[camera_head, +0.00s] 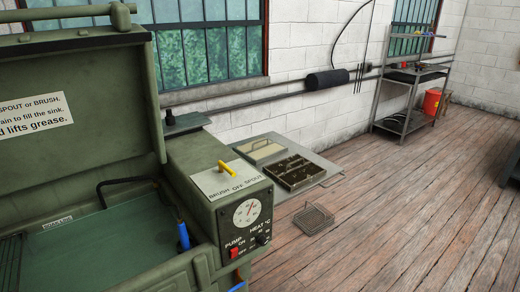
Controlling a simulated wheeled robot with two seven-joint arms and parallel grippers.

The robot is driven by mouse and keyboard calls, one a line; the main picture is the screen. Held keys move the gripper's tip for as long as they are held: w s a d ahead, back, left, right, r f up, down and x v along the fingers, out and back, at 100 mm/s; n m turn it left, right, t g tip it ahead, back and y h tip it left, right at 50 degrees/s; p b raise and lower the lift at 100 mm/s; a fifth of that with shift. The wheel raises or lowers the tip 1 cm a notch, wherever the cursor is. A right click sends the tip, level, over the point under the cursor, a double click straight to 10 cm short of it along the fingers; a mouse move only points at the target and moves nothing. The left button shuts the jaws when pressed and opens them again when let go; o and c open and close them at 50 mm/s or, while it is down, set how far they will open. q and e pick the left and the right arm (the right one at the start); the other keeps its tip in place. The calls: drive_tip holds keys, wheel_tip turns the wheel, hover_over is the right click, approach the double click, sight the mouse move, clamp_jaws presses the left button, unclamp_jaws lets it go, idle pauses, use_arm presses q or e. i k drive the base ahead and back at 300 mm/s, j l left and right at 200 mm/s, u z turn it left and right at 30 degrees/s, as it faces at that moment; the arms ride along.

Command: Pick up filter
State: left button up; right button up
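No object in view is clearly marked as a filter. A small square wire-mesh basket (313,219) with a thin handle appears low, against the floorboards right of the green machine. A grey side shelf (322,170) behind the control box holds a pale tan tray with a handle (261,149) and a dark compartmented tray (293,172) with small contents too small to make out. Neither of my grippers shows in the head view.
A green parts washer with its lid raised (90,130) fills the left. Its control box (245,212) has a gauge, a red switch and a yellow lever (226,168). A metal rack (410,100) and red bucket (432,102) stand far back. The wooden floor (400,220) at right is clear.

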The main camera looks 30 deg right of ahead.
sight(294, 172)
drive_tip(key=z, duration=1.25)
drive_tip(key=i, duration=0.05)
